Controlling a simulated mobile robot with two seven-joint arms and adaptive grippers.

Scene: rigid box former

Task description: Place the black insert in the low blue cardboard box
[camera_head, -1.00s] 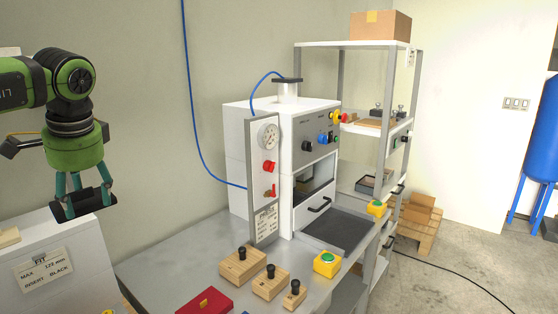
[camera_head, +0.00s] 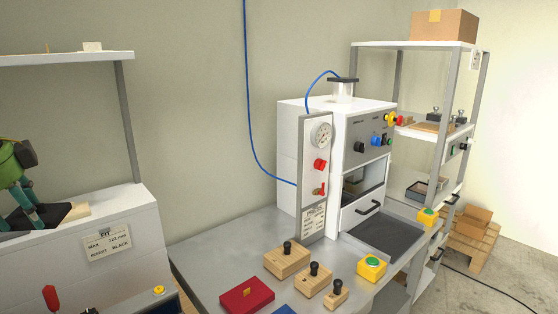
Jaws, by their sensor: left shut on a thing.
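My left gripper (camera_head: 22,220) is at the left edge, partly cut off. Its teal fingers are shut on a flat black piece, which looks like the black insert (camera_head: 54,214). The insert is by the top of the white cabinet; I cannot tell whether it touches. A low blue item (camera_head: 281,309), perhaps the blue cardboard box, shows at the bottom edge, mostly cut off, on the grey bench (camera_head: 215,250). It is well to the right of the gripper. My right gripper is not in view.
A pale wooden block (camera_head: 77,210) lies beside the insert on the white cabinet (camera_head: 130,215), under a shelf (camera_head: 65,57). A red box (camera_head: 247,294) and wooden blocks with black knobs (camera_head: 287,260) stand on the bench before the white press (camera_head: 340,150). The bench's left part is clear.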

